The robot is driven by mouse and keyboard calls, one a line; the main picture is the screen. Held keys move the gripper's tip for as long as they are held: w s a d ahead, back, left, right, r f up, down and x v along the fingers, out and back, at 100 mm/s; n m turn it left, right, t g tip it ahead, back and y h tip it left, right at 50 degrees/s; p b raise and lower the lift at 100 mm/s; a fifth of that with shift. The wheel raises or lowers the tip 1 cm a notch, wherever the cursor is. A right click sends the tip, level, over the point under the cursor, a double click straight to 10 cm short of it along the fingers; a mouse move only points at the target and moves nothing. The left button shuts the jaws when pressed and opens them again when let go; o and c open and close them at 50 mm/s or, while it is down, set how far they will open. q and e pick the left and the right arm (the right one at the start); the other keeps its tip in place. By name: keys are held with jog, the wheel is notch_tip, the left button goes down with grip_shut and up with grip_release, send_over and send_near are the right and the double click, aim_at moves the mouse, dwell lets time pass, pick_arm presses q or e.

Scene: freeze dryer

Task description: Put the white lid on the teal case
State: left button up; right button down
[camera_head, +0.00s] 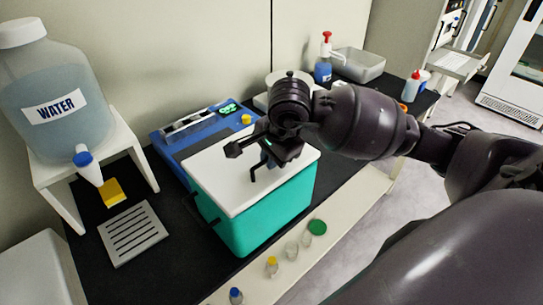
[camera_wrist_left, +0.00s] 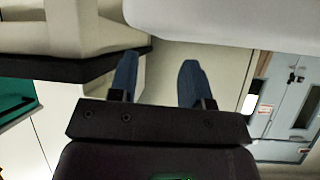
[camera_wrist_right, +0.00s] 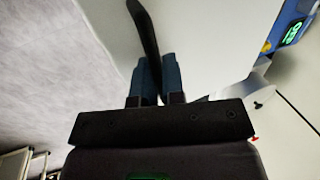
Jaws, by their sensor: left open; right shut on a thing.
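The teal case (camera_head: 265,217) stands on the dark mat in the middle of the head view. The white lid (camera_head: 222,180) lies over its top, roughly lined up with its edges; I cannot tell whether it is fully seated. My right gripper (camera_head: 262,163) is above the middle of the lid. In the right wrist view its fingers (camera_wrist_right: 156,70) are shut on a dark curved handle (camera_wrist_right: 145,28) in front of a white surface. My left gripper (camera_wrist_left: 157,75) is open and empty in the left wrist view and out of the head view. A teal part (camera_wrist_left: 12,105) shows at that view's left edge.
A water jug (camera_head: 55,95) on a white stand is at the left, with a slotted grey plate (camera_head: 133,232) in front. A blue device (camera_head: 175,140) stands behind the case. Small vials (camera_head: 272,266) and a green cap (camera_head: 317,227) lie along the front edge.

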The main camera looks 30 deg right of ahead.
pick_arm(q)
jog(key=shift+s+f, duration=0.25)
jog(key=shift+f, duration=0.05)
pick_arm(e)
jog(key=shift+f, duration=0.2)
pick_arm(q)
jog(key=shift+w+f+b, duration=0.1)
jog(key=shift+f+b, duration=0.05)
jog(key=shift+b, duration=0.15)
pick_arm(e)
jog(key=shift+f, duration=0.2)
pick_arm(q)
jog(key=shift+w, duration=0.1)
pick_arm(e)
jog(key=shift+c, duration=2)
grip_release()
jog(key=o, duration=0.4)
pick_arm(q)
jog(key=shift+s, duration=0.25)
jog(key=shift+f, duration=0.1)
pick_arm(e)
jog(key=shift+s+f, duration=0.1)
jog(key=shift+f, duration=0.05)
pick_arm(q)
jog(key=shift+w+r, duration=0.3)
pick_arm(e)
jog(key=shift+r, duration=0.3)
